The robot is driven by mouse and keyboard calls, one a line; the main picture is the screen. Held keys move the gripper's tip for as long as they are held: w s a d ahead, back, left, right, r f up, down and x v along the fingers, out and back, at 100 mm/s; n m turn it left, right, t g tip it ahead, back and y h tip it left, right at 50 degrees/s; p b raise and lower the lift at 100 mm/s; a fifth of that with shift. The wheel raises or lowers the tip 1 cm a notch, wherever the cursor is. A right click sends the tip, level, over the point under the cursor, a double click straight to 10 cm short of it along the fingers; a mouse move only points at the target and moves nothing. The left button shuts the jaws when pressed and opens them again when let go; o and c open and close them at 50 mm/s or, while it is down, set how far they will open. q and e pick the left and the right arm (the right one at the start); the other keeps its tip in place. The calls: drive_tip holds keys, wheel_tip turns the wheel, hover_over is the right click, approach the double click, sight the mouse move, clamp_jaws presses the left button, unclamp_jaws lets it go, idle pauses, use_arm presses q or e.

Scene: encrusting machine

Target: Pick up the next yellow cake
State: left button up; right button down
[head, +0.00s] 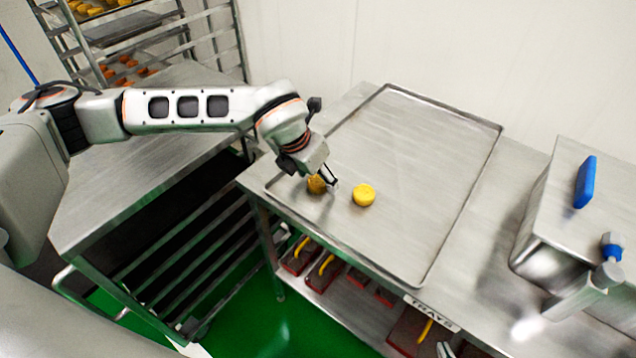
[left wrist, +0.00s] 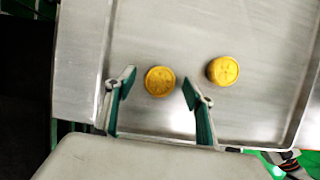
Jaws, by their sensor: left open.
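Two round yellow cakes lie on the large metal tray, near its front left corner. The tray (head: 420,150) is otherwise bare. My left gripper (head: 328,182) is low over the left cake (head: 315,185), partly hiding it in the head view. In the left wrist view my left gripper (left wrist: 159,80) is open, with one finger on each side of this cake (left wrist: 160,88) and a gap at both sides. The right cake (head: 364,195) lies just outside the fingers; it also shows in the left wrist view (left wrist: 223,71). My right gripper is not in view.
A steel table (head: 140,165) stands left of the tray's table. A rack (head: 215,40) with trays of baked goods stands behind it. A metal machine housing (head: 580,220) with blue handles stands at the right. Red bins (head: 322,275) sit on the shelf below.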

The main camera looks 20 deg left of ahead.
use_arm(q)
drive_tip(key=shift+w+f, duration=0.1)
drive_tip(key=shift+f, duration=0.1)
drive_tip(key=c, duration=1.2)
drive_tip(key=shift+r, duration=0.15)
